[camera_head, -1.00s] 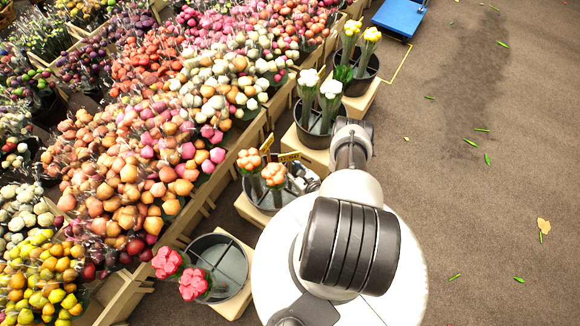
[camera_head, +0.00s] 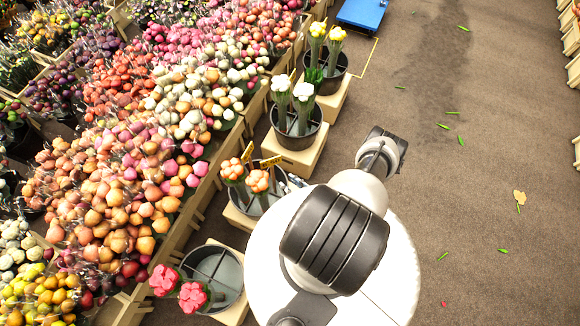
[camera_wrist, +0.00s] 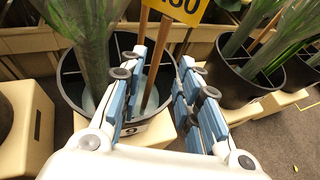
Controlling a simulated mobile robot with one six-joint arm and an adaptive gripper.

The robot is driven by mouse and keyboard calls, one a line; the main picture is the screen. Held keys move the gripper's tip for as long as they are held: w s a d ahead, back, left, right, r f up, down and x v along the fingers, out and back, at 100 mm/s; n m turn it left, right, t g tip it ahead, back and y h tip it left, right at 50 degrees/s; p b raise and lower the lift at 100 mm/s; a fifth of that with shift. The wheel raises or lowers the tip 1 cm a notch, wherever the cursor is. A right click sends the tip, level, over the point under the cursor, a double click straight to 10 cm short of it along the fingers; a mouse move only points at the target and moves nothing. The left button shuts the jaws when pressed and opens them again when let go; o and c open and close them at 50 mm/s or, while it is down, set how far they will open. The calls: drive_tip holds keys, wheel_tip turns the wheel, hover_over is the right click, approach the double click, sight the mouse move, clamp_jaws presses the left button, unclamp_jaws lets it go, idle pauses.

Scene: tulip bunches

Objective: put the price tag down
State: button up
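A yellow price tag (camera_wrist: 184,8) on a thin wooden stick stands in a dark divided bucket (camera_wrist: 72,88) in the wrist view; its top is cut off. My gripper (camera_wrist: 160,80) has its blue-padded fingers apart, with the stick showing in the gap between them. I cannot tell whether either finger touches the stick. In the head view two yellow tags, one on the left (camera_head: 247,152) and one on the right (camera_head: 271,161), stand by the orange tulips (camera_head: 258,181). My arm hides much of that bucket and my gripper there.
A bucket with red tulips (camera_head: 193,296) is in front, and buckets with white tulips (camera_head: 303,92) and yellow tulips (camera_head: 336,36) stand behind on wooden stands. Crates of flowers fill the left. The floor (camera_head: 480,200) at right is mostly clear, with scattered leaves.

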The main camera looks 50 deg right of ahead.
drive_tip(key=w+r+n+g+y, duration=0.1)
drive_tip(key=w+r+n+y, duration=0.45)
drive_tip(key=r, duration=0.65)
drive_tip(key=w+r+n+g+y, duration=0.1)
drive_tip(key=w+r+n+y, duration=0.3)
drive_tip(key=w+r+n, duration=0.55)
drive_tip(key=a+r+n+g+y, duration=0.25)
drive_tip(key=a+r+g, duration=0.2)
drive_tip(key=r, duration=0.85)
drive_tip(key=s+a+r+n+g+h, duration=0.2)
drive_tip(key=s+a+r+n+g, duration=0.25)
drive_tip(key=r, duration=0.45)
drive_tip(key=s+a+r+n+g+h, duration=0.1)
drive_tip(key=s+a+r+n+h, duration=0.15)
drive_tip(key=a+r+n, duration=0.45)
drive_tip(key=s+a+r+n+t+h, duration=0.3)
drive_tip(key=s+r+n+h, duration=0.3)
drive_tip(key=s+r, duration=0.5)
drive_tip(key=shift+s+r+n+h, duration=0.35)
drive_tip(key=shift+s+n, duration=0.45)
drive_tip(key=shift+s, duration=0.2)
drive_tip(key=shift+a, duration=0.1)
